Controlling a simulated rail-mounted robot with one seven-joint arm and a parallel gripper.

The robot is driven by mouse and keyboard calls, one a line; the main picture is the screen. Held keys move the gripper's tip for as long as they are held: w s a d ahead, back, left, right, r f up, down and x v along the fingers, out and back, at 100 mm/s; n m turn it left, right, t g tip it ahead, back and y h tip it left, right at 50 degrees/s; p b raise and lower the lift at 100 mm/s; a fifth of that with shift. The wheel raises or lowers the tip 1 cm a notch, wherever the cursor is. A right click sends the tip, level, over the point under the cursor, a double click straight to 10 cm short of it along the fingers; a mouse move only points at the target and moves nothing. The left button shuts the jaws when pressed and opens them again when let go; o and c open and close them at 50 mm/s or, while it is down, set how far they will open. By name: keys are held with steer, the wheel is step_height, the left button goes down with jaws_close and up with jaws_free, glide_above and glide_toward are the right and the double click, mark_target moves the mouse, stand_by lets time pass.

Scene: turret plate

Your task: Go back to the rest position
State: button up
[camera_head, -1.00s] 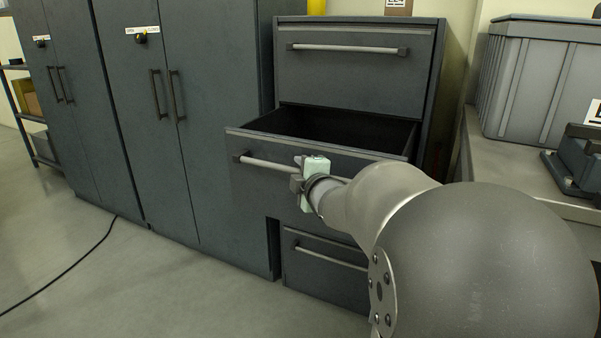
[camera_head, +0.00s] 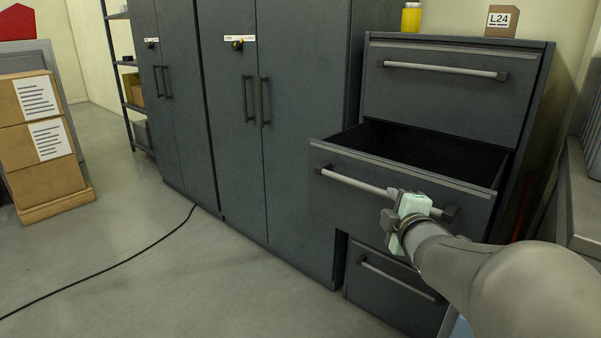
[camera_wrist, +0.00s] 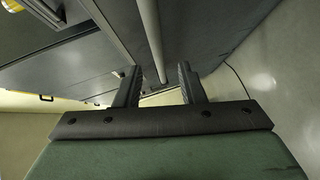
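My gripper (camera_head: 393,212) is at the front of the open middle drawer (camera_head: 345,160), at the right part of its bar handle (camera_head: 355,182). In the wrist view my gripper (camera_wrist: 158,78) shows two dark fingers standing well apart. A pale bar (camera_wrist: 151,38), which looks like the drawer handle, appears between and beyond them, with gaps on both sides. I cannot tell how far the bar lies from the fingertips. Nothing is held.
A closed drawer (camera_head: 440,95) is above and another closed drawer (camera_head: 390,290) below. Tall grey cabinets (camera_head: 290,130) stand to the left. Stacked boxes (camera_head: 40,140) stand at far left. A black cable (camera_head: 120,262) crosses the open floor. A worktop (camera_head: 580,210) is at right.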

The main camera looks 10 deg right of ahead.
steer(key=s+a+r+m+g+y+p, duration=0.1)
steer(key=s+a+r+m+g+p, duration=0.55)
steer(key=s+p, duration=0.55)
steer(key=s+a+r+m+g+y+p, duration=0.1)
steer(key=s+a+r+m+g+p, duration=0.2)
steer(key=s+a+m+g+p, duration=0.9)
step_height(320, 180, down, 6)
steer(key=w+d+n+t+b, duration=0.1)
steer(key=d+n+t+b, duration=0.1)
steer(key=d+n+b, duration=0.1)
steer(key=shift+w+n+t, duration=0.25)
steer(key=shift+n+t, duration=0.1)
steer(key=shift+n, duration=0.2)
steer(key=shift+d, duration=0.1)
